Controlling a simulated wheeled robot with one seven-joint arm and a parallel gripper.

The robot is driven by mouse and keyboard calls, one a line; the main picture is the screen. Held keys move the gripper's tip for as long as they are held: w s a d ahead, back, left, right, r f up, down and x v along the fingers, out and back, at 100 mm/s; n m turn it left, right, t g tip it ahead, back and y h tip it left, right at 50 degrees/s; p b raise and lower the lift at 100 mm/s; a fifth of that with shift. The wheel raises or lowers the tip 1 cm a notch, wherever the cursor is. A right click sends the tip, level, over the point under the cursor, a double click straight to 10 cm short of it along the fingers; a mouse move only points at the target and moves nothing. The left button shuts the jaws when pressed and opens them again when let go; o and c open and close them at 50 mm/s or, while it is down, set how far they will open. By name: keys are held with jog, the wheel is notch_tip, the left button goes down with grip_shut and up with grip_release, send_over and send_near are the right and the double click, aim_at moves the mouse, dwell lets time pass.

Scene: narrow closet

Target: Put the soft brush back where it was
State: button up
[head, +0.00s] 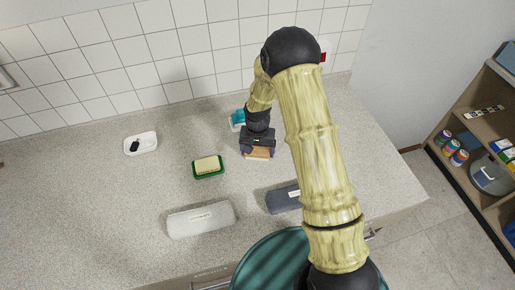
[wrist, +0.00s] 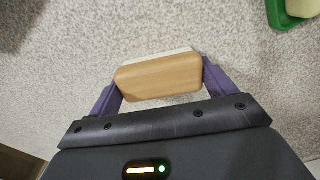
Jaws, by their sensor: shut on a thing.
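The soft brush has a light wooden back with a pale edge below it, and it shows in the wrist view (wrist: 158,78) between the two purple fingers. In the head view the brush (head: 258,155) is a small tan block under my gripper (head: 257,148). My gripper is shut on the brush's two ends. The bristles are mostly hidden under the wood. I cannot tell whether the brush touches the speckled counter (head: 110,215) or hangs just above it.
A yellow sponge on a green tray (head: 194,172) is left of my gripper. A white dish (head: 151,147) with a black item is farther left. A blue item (head: 237,117) is behind. A light grey case (head: 200,219) and dark case (head: 281,200) lie in front. Shelves (head: 440,125) stand right.

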aim_at(257, 149)
jog(key=shift+f, duration=0.2)
jog(key=o, duration=0.8)
jog(key=shift+r, duration=0.1)
jog(key=shift+o, duration=0.2)
notch_tip(257, 149, up, 12)
jog(key=b, duration=0.2)
jog(key=shift+r, duration=0.15)
